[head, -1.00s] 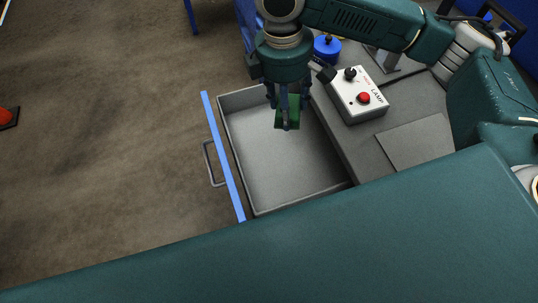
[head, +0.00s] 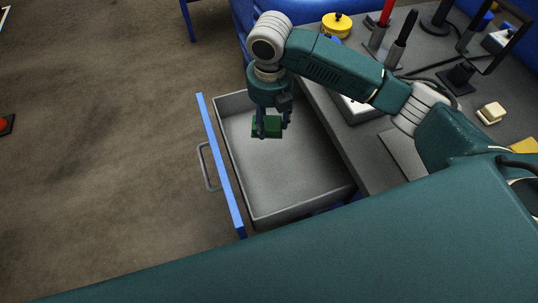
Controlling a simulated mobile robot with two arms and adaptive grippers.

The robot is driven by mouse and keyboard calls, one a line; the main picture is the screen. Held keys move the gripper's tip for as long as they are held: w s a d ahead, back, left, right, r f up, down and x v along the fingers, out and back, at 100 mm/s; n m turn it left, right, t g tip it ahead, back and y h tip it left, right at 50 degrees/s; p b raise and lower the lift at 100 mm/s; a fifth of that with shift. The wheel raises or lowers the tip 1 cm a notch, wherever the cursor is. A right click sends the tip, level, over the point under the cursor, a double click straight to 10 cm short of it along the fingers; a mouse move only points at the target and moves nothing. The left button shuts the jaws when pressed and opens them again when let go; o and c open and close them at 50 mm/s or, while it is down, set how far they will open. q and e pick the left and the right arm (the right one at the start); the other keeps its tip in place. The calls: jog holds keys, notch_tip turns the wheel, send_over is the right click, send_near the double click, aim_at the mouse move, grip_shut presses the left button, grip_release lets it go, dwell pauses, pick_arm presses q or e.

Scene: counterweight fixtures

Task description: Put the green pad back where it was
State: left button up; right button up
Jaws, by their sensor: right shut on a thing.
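The green pad (head: 266,128) is a small dark green block. My right gripper (head: 272,124) is shut on it and points down over the open drawer (head: 285,180). The pad appears to be inside the drawer's outline, near its back end. I cannot tell whether it touches the drawer floor. The drawer is grey inside with a blue front (head: 220,165), and the rest of its visible floor is bare. My left gripper is not in view.
The grey worktop (head: 350,140) lies right of the drawer. It carries a white box (head: 355,110) partly hidden by my arm, a red-handled tool (head: 387,14), a black-handled tool (head: 407,27) and a cream block (head: 491,112). A yellow knobbed weight (head: 337,25) is behind.

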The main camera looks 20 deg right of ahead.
aim_at(270, 133)
notch_tip(270, 133, down, 17)
jog(key=shift+r, duration=0.15)
dwell(0.4)
jog(key=o, duration=1.1)
jog(key=r, duration=1.2)
jog(key=shift+s+a, duration=0.1)
jog(key=shift+s, duration=0.2)
